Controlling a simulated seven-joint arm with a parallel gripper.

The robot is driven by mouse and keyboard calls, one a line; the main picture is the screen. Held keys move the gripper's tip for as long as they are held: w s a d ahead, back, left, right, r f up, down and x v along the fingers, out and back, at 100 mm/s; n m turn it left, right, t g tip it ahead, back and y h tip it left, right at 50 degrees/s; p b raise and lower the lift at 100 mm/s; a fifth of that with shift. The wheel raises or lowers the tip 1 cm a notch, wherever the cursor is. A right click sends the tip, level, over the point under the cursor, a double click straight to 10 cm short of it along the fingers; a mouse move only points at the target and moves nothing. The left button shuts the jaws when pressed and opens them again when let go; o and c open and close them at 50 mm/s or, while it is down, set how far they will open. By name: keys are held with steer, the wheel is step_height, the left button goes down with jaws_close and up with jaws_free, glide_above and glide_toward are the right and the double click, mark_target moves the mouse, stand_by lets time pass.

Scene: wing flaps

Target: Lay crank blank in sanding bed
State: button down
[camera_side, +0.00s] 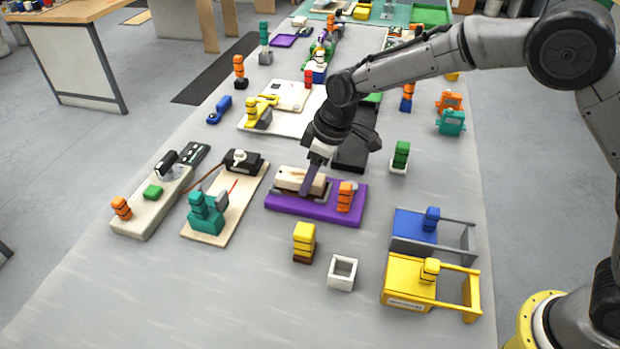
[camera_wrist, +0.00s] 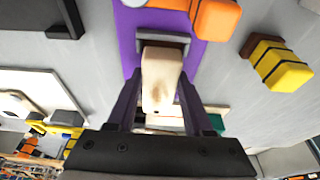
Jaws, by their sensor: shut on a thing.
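The crank blank (camera_wrist: 161,72) looks like a pale wooden piece. My gripper (camera_wrist: 160,88) is shut on it, one dark finger on each side. In the side view, the pale piece (camera_side: 288,181) is low over the purple base (camera_side: 290,206), with my gripper (camera_side: 308,188) coming down on it from above. The purple base, which seems to be the sanding bed, carries a grey bracket that shows at the blank's far end in the wrist view (camera_wrist: 163,38). I cannot tell whether the blank touches the bed.
An orange block (camera_side: 345,194) stands on the purple base's right end. A yellow block (camera_side: 304,241) and a white open frame (camera_side: 342,272) stand in front. A teal figure on a board (camera_side: 205,215) is to the left. Blue (camera_side: 412,225) and yellow (camera_side: 405,275) fixtures are to the right.

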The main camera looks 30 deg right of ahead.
steer(key=shift+f, duration=0.5)
steer(key=shift+f, duration=0.1)
steer(key=shift+f, duration=0.4)
steer(key=shift+c, duration=1.6)
jaws_free()
steer(key=shift+s+f, duration=0.1)
steer(key=shift+f, duration=0.05)
steer(key=shift+s+f, duration=0.1)
steer(key=shift+s, duration=0.1)
steer(key=shift+a+r, duration=0.1)
steer(key=shift+r, duration=0.35)
steer(key=v, duration=1.2)
steer(key=shift+w+d+r, duration=0.2)
steer(key=shift+w+r, duration=0.05)
